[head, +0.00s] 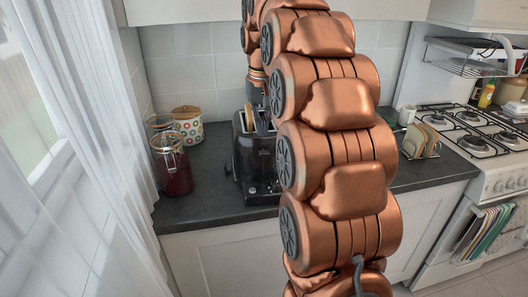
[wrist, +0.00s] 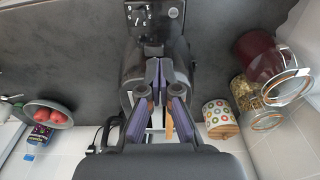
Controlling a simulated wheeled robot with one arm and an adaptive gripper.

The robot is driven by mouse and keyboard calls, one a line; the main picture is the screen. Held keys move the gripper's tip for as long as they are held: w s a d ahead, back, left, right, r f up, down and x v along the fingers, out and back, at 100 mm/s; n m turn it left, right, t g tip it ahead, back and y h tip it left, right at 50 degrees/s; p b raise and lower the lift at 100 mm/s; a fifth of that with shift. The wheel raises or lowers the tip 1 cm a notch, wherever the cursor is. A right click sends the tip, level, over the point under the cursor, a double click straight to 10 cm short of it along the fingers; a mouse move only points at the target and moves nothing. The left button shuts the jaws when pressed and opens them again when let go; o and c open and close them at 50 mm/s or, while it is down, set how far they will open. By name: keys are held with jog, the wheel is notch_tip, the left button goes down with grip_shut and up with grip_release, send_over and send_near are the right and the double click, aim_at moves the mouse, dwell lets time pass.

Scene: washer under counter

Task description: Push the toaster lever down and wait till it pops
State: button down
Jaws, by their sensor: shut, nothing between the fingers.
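The black toaster (head: 243,165) stands on the dark counter, its right side hidden behind my arm in the head view. In the wrist view its front panel (wrist: 155,18) with small knobs is at the top. A brown slice of bread (wrist: 168,126) shows at its slots, between my fingers. My gripper (wrist: 157,70) is over the toaster, its purple-padded fingertips together and empty, close to the dark lever area (wrist: 153,48) at the front. I cannot tell whether the tips touch the lever or how high it sits. My gripper (head: 263,122) also shows small in the head view.
A dark red jar (head: 173,172), a glass jar and a dotted canister (head: 188,125) stand left of the toaster. A bread rack (head: 421,140) and a gas stove (head: 470,130) are on the right. A fruit bowl (wrist: 48,114) shows in the wrist view. The counter front is clear.

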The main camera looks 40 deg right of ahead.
aim_at(264, 153)
jog(key=shift+w+d+r, duration=0.25)
jog(key=shift+w+d, duration=0.15)
jog(key=shift+d, duration=0.3)
jog(key=shift+f, duration=0.15)
jog(key=shift+w+d+f+b, duration=0.15)
jog(key=shift+f+b, duration=0.7)
jog(key=shift+f, duration=0.85)
jog(key=shift+w+f+b, duration=0.15)
jog(key=shift+f+b, duration=0.65)
jog(key=shift+f, duration=0.85)
jog(key=shift+f+b, duration=1.7)
jog(key=shift+f, duration=2)
jog(key=shift+r, duration=0.2)
jog(key=shift+s+a+r, duration=0.3)
jog(key=shift+s+a, duration=0.05)
jog(key=shift+s, duration=0.35)
jog(key=shift+s+a+r, duration=0.25)
jog(key=shift+s+a, duration=0.1)
jog(key=shift+s, duration=0.35)
